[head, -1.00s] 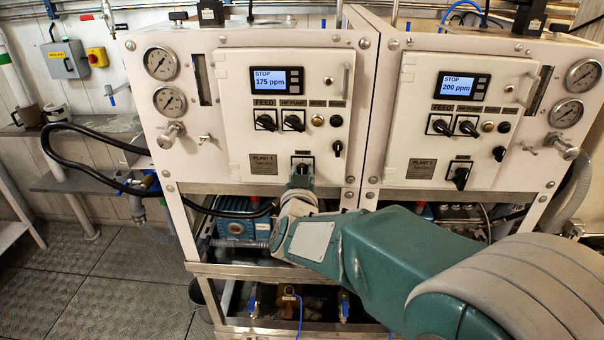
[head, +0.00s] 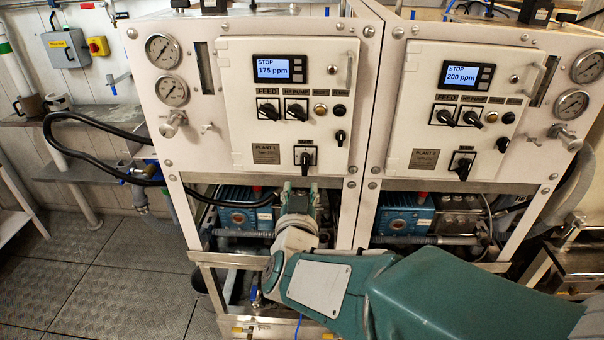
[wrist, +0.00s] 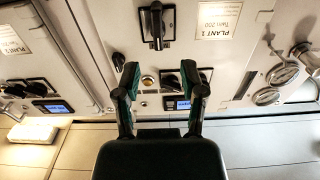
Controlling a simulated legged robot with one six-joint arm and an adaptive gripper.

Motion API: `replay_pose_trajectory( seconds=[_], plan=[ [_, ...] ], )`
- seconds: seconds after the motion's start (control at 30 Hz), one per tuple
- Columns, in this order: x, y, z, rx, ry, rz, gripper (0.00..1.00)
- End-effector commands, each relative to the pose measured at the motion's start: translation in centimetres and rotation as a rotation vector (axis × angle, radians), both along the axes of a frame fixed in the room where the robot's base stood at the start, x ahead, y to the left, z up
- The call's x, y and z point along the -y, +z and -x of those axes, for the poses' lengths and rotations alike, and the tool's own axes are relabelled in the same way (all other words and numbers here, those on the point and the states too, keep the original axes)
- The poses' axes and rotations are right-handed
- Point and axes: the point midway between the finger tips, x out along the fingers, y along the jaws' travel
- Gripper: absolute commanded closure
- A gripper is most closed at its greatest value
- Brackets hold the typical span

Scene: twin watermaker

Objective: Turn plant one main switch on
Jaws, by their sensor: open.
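The plant 1 main switch (head: 305,158) is a black rotary handle low on the left white panel. Its handle looks about upright. The plant 1 display (head: 278,68) is lit and reads STOP, 175 ppm. My gripper (head: 299,192) is just below the switch in the head view, its fingers hard to make out there. In the wrist view my gripper (wrist: 161,72) is open and empty, its two fingers spread. The main switch (wrist: 156,24) shows beyond the fingertips, between their lines and apart from them. The PLANT 1 label (wrist: 227,20) is beside it.
Above the main switch are the FEED knob (head: 267,111), the HP PUMP knob (head: 297,110) and a small black knob (head: 340,137). The plant 2 panel (head: 408,125) stands to the right, with its own main switch (head: 461,166). Gauges (head: 163,50) flank the panels.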

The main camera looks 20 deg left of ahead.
Motion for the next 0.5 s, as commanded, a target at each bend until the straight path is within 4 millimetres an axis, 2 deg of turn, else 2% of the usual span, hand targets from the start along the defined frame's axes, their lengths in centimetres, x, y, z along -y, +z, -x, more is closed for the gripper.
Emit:
replay_pose_trajectory(
  seconds=[0.03, 0.2, 0.5],
  plan=[
    [0.1, 0.0, 1.0, 0.000, 0.004, 0.000, 0.47],
    [0.4, 0.0, 2.5, 0.000, 0.002, 0.000, 0.47],
    [0.5, -0.1, 2.8, -0.001, 0.000, 0.001, 0.47]
  ],
)
